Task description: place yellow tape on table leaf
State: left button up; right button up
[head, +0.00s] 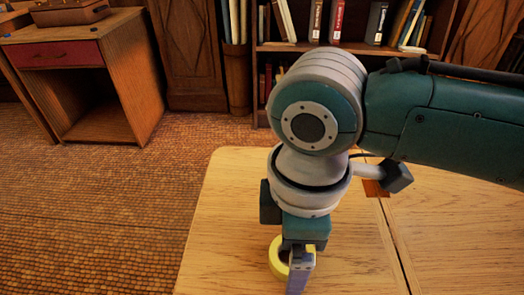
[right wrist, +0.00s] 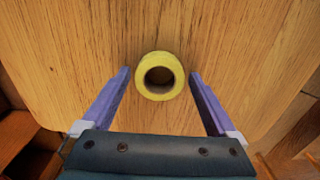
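The yellow tape (head: 274,262) is a thick ring that appears to lie flat on the light wooden table leaf (head: 228,215), left of the seam. In the right wrist view the tape (right wrist: 143,77) shows its round hole facing up. My right gripper (head: 298,284) points down over the tape and partly hides it in the head view. In the right wrist view its two purple fingers (right wrist: 160,73) stand open, one on each side of the tape, with a visible gap on both sides. My left gripper is not in view.
A second wooden table section (head: 450,230) lies right of the seam, with a small reddish-brown patch (head: 374,188) near its back edge. The leaf is bare left of the tape. A desk (head: 75,75) and bookshelf (head: 300,35) stand behind, across the tiled floor.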

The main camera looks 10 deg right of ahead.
jog(key=shift+o, duration=0.2)
notch_tip(320, 180, up, 12)
jog(key=p, duration=0.5)
jog(key=s+a+f+m+t+y, duration=0.1)
jog(key=s+a+m+t+y, duration=0.1)
jog(key=s+a+m+y, duration=0.3)
jog(key=s+d+m+h, duration=0.2)
jog(key=s+d+m, duration=0.1)
jog(key=d, duration=0.4)
jog(key=s+d+f+m+t+h, duration=0.1)
jog(key=s+d+m+h, duration=0.1)
jog(key=s+d+m, duration=0.2)
jog(key=d, duration=0.3)
jog(key=shift+d+m+t+h, duration=0.2)
jog(key=shift+m+t+h, duration=0.1)
jog(key=shift+m+h, duration=0.1)
jog(key=shift+s, duration=0.1)
